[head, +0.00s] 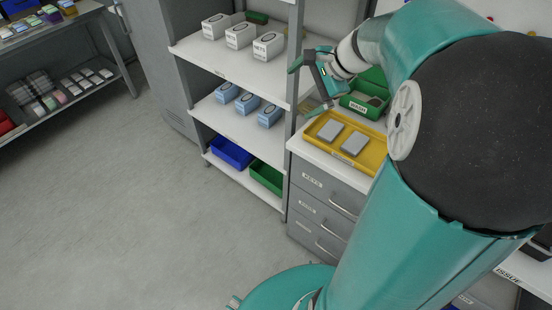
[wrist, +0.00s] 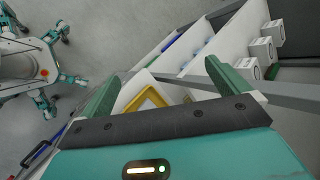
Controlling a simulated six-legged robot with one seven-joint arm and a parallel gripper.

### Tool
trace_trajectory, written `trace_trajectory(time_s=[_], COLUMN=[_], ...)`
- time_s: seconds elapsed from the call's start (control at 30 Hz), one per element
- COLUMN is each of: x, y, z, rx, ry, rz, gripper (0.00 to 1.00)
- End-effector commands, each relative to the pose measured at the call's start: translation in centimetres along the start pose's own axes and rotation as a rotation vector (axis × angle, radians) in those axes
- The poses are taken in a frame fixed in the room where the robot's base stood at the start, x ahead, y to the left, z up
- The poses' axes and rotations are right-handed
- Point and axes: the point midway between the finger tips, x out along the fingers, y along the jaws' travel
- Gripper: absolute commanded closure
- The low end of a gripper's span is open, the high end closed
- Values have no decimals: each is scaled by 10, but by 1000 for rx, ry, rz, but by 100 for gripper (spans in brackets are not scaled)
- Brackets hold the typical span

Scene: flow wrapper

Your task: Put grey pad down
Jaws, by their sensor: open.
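Two grey pads lie side by side in a yellow tray (head: 374,163) on top of a grey drawer cabinet: a left grey pad (head: 330,130) and a right grey pad (head: 354,144). My gripper (head: 305,88) is open and empty, above and to the left of the tray, near the shelf unit's post. In the wrist view my gripper (wrist: 165,80) shows its two green fingers wide apart with nothing between them. Part of the yellow tray (wrist: 134,104) shows beyond the fingers there; I cannot make out the pads in that view.
A green bin (head: 358,106) stands behind the tray. The shelf unit (head: 240,120) to the left holds white boxes (head: 239,36), blue boxes (head: 247,103), a blue bin (head: 231,152) and a green bin (head: 267,176). The floor at left is clear.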

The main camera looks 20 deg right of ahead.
Motion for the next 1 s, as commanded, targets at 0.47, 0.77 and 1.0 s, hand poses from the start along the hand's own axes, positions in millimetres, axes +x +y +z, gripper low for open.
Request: trace_trajectory(time_s=[0.47,0.77,1.0], x=[-29,-39,-39], y=[110,145,145], z=[170,186,186], rx=[-1172,-1532,-1535], ry=[155,232,233], rz=[290,359,361], gripper=[0,0,0])
